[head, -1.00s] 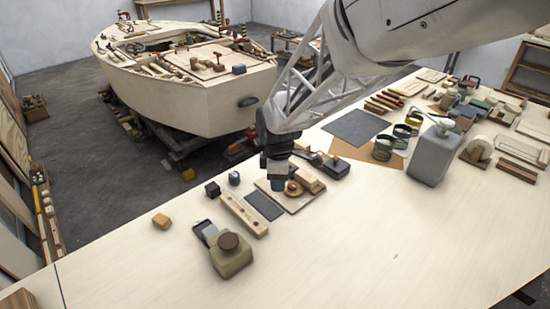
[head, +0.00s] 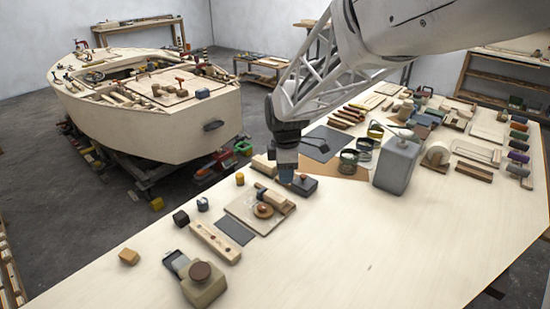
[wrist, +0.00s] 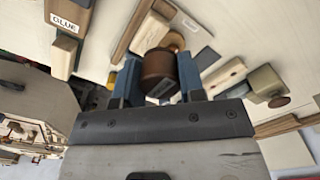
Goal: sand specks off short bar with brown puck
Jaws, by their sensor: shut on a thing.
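The short bar (head: 214,241) is pale wood with a few dark specks on top. It lies on the bench at front left in the head view, and shows right of my gripper in the wrist view (wrist: 224,76). My gripper (wrist: 160,78) has blue fingers shut on the brown puck (wrist: 157,70), a dark brown cylinder. In the head view my gripper (head: 286,176) is over the bench, behind and to the right of the bar and apart from it. The puck cannot be made out in that view.
A dark flat sheet (head: 236,231) lies beside the bar. A board (head: 240,207) with a tan disc (head: 263,210) is behind it. A box with a brown round top (head: 203,281) stands in front. A grey canister (head: 397,166) stands right. The front bench is clear.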

